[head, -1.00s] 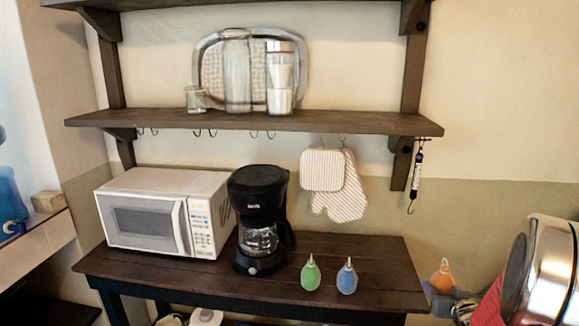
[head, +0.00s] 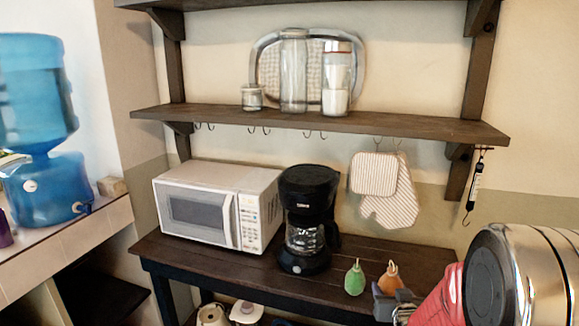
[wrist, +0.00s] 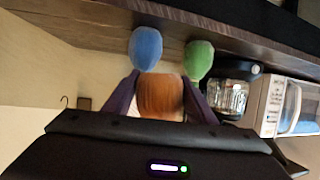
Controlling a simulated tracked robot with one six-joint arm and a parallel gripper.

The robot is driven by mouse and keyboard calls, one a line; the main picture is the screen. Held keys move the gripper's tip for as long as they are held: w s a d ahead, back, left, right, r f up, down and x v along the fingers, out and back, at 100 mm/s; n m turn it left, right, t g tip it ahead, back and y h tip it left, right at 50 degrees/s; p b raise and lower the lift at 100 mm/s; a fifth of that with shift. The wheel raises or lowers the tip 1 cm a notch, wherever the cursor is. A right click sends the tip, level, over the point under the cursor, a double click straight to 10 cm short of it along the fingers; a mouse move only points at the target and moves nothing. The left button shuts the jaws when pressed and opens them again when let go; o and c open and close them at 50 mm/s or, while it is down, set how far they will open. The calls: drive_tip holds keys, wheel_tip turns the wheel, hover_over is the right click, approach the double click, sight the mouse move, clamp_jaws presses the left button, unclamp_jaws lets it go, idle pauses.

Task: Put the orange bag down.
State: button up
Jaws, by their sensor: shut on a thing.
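The orange bag (head: 392,277) is a small bulb with a pointed tip, held upright between the fingers of my gripper (head: 388,292). In the head view it appears in front of the table's right part; I cannot tell whether it touches the wood. The wrist view shows the orange bag (wrist: 160,97) between the two dark fingers of my gripper (wrist: 160,84). A green bag (head: 355,279) stands on the table just left of it. A blue bag (wrist: 146,48) and the green bag (wrist: 199,59) show beyond it in the wrist view. The blue bag is hidden in the head view.
The dark wooden table (head: 425,258) bears a black coffee maker (head: 308,215) and a white microwave (head: 218,208). Striped mitts (head: 390,190) hang under the shelf (head: 400,125) above. A blue water dispenser (head: 45,190) stands at left. Some table top is bare behind the bags.

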drive_tip(key=w+a+n+y, duration=0.1)
drive_tip(key=w+a, duration=0.3)
drive_tip(key=a, duration=0.8)
drive_tip(key=shift+w, duration=0.1)
drive_tip(key=s+f, duration=0.3)
drive_tip(key=s, duration=0.7)
drive_tip(key=shift+f, duration=0.4)
